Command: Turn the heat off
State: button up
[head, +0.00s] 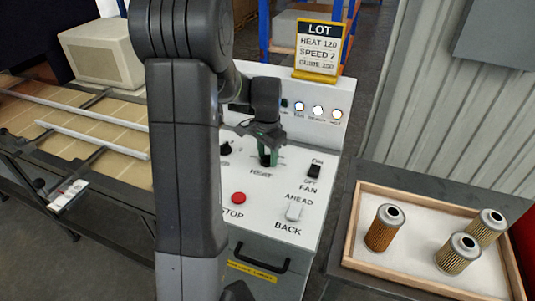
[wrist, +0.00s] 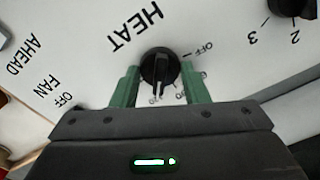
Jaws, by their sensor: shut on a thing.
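The black HEAT knob (wrist: 160,66) is on the white control panel, with the word HEAT beside it. In the wrist view its pale pointer line points down the picture toward partly hidden scale numbers, away from the OFF mark at the knob's right. My gripper (wrist: 160,76) has its two green fingers closed on either side of the knob. In the head view my gripper (head: 267,157) is over the HEAT label and hides most of the knob.
A red STOP button (head: 238,198), a FAN switch (head: 314,170) and an AHEAD/BACK switch (head: 294,211) are near the gripper. A lot card (head: 320,47) stands behind the panel. A wooden tray (head: 350,237) with three filter cartridges is at right.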

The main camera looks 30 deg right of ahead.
jog(key=shift+n, duration=0.3)
jog(key=n, duration=0.6)
jog(key=shift+b, duration=0.3)
jog(key=n, duration=0.4)
jog(key=shift+w, duration=0.1)
jog(key=n, duration=0.3)
jog(key=shift+n, duration=0.3)
jog(key=n, duration=0.5)
jog(key=shift+a, duration=0.1)
jog(key=shift+r+n+b, duration=0.1)
jog(key=shift+n+b, duration=0.2)
jog(key=shift+n, duration=2.1)
jog(key=o, duration=1)
